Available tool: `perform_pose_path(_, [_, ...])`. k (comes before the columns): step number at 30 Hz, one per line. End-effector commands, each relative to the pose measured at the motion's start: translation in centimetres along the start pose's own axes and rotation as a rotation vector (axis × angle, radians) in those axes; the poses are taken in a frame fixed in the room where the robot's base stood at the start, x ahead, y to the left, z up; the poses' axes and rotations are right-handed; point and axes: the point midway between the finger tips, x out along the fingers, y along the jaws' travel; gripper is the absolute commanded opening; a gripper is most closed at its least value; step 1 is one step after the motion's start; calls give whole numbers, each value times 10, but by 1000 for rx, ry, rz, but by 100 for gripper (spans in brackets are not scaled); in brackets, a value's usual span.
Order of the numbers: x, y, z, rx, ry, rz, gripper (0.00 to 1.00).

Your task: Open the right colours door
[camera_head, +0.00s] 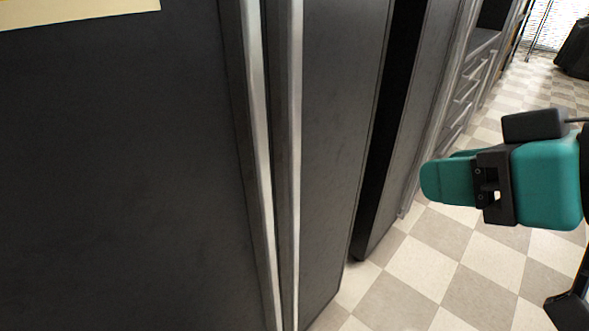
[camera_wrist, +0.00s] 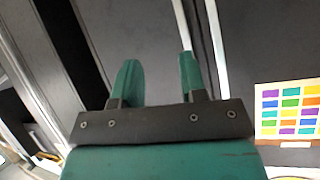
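The dark grey cabinet has two doors meeting at a narrow vertical seam. In the head view the right door (camera_head: 338,140) looks closed, with a long silver handle (camera_head: 296,130) along its left edge. The left door (camera_head: 110,180) has its own silver handle (camera_head: 258,130) close beside it. In the wrist view a colour chart (camera_wrist: 290,108) with rows of coloured squares is at the right. My teal gripper (camera_head: 428,180) is to the right of the doors, apart from both handles. In the wrist view its two fingers (camera_wrist: 160,72) are spread with nothing between them.
A dark gap (camera_head: 385,150) lies right of the right door, followed by another cabinet and drawers (camera_head: 465,95). The checkered floor (camera_head: 430,265) is clear at the lower right. A pale sheet (camera_head: 75,10) shows at the upper left. A dark object (camera_head: 575,48) stands far right.

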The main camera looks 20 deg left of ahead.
Motion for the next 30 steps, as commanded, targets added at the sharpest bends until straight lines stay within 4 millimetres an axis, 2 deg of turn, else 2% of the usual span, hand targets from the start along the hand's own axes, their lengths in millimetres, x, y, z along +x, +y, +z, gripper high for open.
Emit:
perform_pose_path(1, [24, -3, 19, -33, 87, -12, 39])
perform_pose_path(3, [35, -8, 17, -74, 212, -18, 39])
perform_pose_path(7, [45, -20, 12, -128, 402, -31, 39])
perform_pose_path(12, [45, -29, 6, -160, 542, -40, 39])
perform_pose_path(18, [48, -34, -6, -167, 573, -43, 39])
perform_pose_path(30, [79, -39, -31, -172, 566, -51, 39])
